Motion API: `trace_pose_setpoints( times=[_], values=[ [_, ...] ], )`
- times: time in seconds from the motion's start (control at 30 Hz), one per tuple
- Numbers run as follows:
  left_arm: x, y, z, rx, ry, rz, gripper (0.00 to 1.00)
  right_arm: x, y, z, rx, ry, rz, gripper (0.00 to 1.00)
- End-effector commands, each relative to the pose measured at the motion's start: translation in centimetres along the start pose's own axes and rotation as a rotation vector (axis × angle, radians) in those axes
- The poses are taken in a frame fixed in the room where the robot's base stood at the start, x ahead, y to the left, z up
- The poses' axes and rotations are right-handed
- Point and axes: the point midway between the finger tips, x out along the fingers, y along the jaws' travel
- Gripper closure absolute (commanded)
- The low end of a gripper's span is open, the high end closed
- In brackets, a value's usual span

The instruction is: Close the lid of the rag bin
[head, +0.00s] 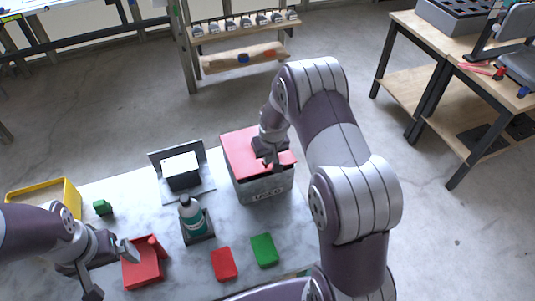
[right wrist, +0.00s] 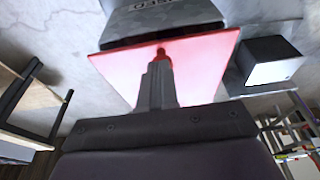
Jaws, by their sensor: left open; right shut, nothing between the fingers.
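The rag bin (head: 262,187) is a grey box marked "USED" near the right edge of the table. Its red lid (head: 243,152) lies over the bin's top, close to level. A dark band shows between lid and bin in the right wrist view, and I cannot tell whether the lid is fully seated. My right gripper (head: 273,163) is shut and empty, its fingertips at the lid's upper face. In the right wrist view the fingers (right wrist: 161,52) reach the red lid (right wrist: 200,70) near its edge. My left gripper (head: 112,268) is open and empty at the lower left.
A red box (head: 145,265) stands beside my left gripper. A bottle (head: 192,216), a black-and-white stand (head: 182,172), red (head: 223,264) and green (head: 264,250) blocks and a yellow-rimmed tray (head: 70,197) are on the table (head: 235,225). Workbenches (head: 450,75) stand at the right.

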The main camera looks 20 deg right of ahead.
Motion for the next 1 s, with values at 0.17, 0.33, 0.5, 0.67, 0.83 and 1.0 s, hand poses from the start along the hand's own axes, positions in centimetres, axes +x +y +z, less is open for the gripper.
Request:
trace_pose_setpoints(
  times=[0.17,0.33,0.5,0.67,0.83,1.0],
  values=[
    [2.5,0.0,0.3,0.0,-0.001,0.0,0.0,2.7,0.0,1.6,0.001,-0.002,0.0,1.0],
    [2.1,0.0,0.3,0.0,0.0,0.0,0.0,2.4,0.0,1.6,0.001,-0.001,0.0,1.0],
    [2.0,0.0,0.2,0.0,0.0,0.0,0.0,2.3,0.0,1.5,0.0,-0.001,0.0,1.0],
    [0.4,0.0,0.1,0.0,0.0,0.0,0.0,0.4,-0.1,0.8,-0.001,0.001,0.0,1.0],
    [-0.4,0.0,-0.1,0.0,0.001,0.0,0.0,-2.6,-0.2,0.1,-0.001,0.004,0.0,1.0],
    [1.1,0.0,0.2,0.0,-0.001,0.0,0.0,-7.3,-0.1,0.9,0.0,0.005,0.0,1.0]
  ],
)
